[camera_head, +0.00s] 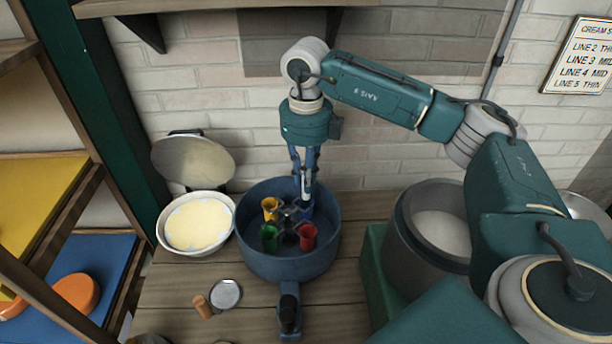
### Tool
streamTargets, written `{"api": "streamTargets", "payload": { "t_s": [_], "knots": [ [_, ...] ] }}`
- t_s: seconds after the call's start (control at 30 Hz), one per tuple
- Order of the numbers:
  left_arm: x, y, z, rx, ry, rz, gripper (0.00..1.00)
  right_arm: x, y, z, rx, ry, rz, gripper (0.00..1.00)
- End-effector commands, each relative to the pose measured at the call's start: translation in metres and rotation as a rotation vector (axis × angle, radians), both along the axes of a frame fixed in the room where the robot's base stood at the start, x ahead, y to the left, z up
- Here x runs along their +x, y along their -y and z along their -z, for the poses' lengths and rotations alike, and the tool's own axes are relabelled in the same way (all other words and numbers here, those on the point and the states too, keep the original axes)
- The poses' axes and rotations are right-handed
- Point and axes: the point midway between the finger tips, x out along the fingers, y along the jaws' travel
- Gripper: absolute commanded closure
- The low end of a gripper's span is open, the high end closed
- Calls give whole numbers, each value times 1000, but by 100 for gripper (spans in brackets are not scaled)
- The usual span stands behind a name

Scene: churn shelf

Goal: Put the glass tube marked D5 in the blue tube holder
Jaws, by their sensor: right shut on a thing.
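My right gripper (305,172) points straight down over the dark blue round pan (262,262). It is shut on a slim, pale glass tube (306,188), held upright between the fingers. The tube's lower end is at the blue tube holder (307,209), at the back right of the cluster in the pan. I cannot tell whether the tube's end is inside the holder or just above it. The marking on the tube is too small to read. Yellow (269,205), green (268,237) and red (307,236) holders stand beside the blue one. My left gripper is not in view.
A white bowl (163,240) with pale yellow contents and a raised lid (192,160) stands left of the pan. A large grey pot (400,245) stands to the right. A round lid (225,294) and a wooden piece (203,307) lie in front. Shelves are at left.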

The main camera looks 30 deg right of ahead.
Motion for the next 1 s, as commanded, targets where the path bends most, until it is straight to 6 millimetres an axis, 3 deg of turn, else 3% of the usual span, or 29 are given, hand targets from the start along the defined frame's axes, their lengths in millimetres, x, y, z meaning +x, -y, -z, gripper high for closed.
{"api": "streamTargets", "payload": {
  "t_s": [1.0],
  "knots": [
    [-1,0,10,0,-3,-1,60,0,0,13,1,0,0,100]
  ]
}}
